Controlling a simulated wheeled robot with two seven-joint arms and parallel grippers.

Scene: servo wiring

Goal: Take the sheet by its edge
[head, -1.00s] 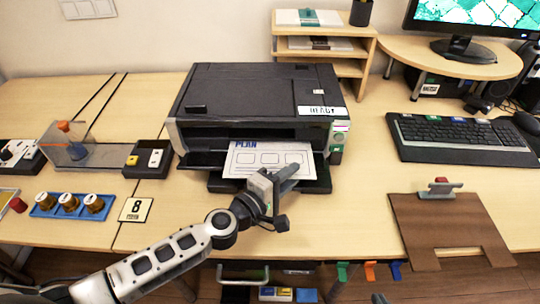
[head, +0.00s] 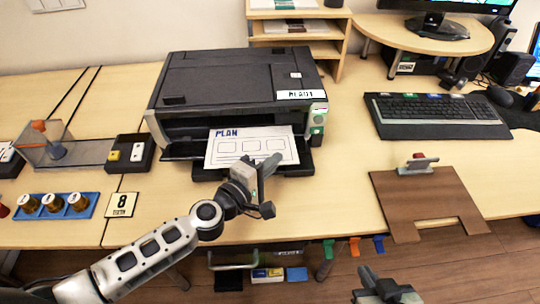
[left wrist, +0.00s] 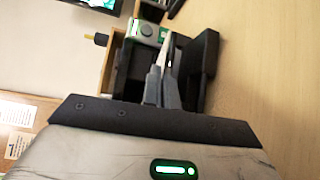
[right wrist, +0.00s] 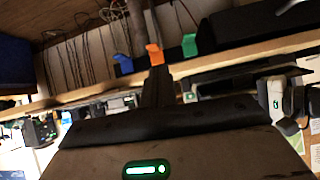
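The white sheet (head: 252,147), headed PLAN with several boxes, lies on the output tray of the black printer (head: 232,88). Its front edge faces me. My left gripper (head: 272,164) is at that front edge, right of its middle. In the left wrist view, its fingers (left wrist: 161,78) stand close together with a narrow gap, and the sheet shows edge-on as a thin white strip (left wrist: 169,52) by the tips. I cannot see clear contact. My right gripper (head: 367,274) is low in the head view, away from the sheet. Its fingers (right wrist: 157,88) look shut and empty.
A brown board with a clip (head: 418,192) lies on the table to the right, and a keyboard (head: 432,115) is behind it. A blue tray of knobs (head: 55,206) and an 8 card (head: 122,204) are at left. Coloured tabs (head: 354,246) hang at the front edge.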

